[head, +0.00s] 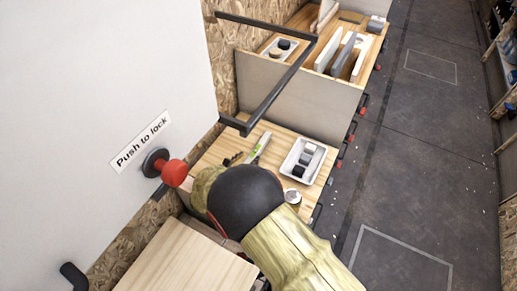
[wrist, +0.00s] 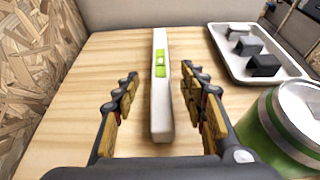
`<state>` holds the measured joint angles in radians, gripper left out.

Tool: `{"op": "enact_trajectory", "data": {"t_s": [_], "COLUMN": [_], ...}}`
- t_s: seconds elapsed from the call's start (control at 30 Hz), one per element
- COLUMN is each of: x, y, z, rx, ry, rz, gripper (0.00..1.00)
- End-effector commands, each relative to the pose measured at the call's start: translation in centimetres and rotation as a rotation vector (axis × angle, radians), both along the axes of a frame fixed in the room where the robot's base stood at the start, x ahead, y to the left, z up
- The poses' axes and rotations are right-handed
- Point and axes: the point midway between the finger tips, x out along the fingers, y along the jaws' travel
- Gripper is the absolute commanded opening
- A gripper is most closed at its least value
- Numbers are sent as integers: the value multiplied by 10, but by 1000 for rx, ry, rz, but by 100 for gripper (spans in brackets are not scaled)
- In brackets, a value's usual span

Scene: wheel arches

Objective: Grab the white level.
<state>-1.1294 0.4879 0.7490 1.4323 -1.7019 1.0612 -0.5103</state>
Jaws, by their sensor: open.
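The white level (wrist: 161,108) lies on the wooden worktop (wrist: 95,60), a long white bar with green patches and a green vial. In the wrist view it runs away from me between the two fingers of my gripper (wrist: 160,98). The gripper is open, with one finger on each side of the level and a gap on both sides. In the head view the level (head: 259,145) shows beyond my arm, which hides the gripper's fingers in part or whole.
A white tray (wrist: 222,55) with several dark blocks sits right of the level. A green can (wrist: 262,131) stands close to the right finger. A chipboard wall (wrist: 32,50) rises at left. A red knob (head: 174,172) sticks out beside my arm.

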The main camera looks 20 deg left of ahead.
Motion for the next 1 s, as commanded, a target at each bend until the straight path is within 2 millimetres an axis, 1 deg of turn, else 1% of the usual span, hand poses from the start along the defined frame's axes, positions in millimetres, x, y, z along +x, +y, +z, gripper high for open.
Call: {"op": "enact_trajectory", "data": {"t_s": [0.13, 0.37, 0.63, 0.7, 0.9, 1.0], "x": [15, 31, 64, 67, 68, 68], "y": [-2, -3, -6, -6, -6, -6], "z": [-9, -15, -29, -30, -28, -28], "rx": [0, 1, 1, 1, 0, 0], "ry": [0, 0, 0, 1, 0, 0], "rz": [-3, -2, -3, -1, 0, -1], "gripper": [42, 42, 42, 42, 42, 37]}}
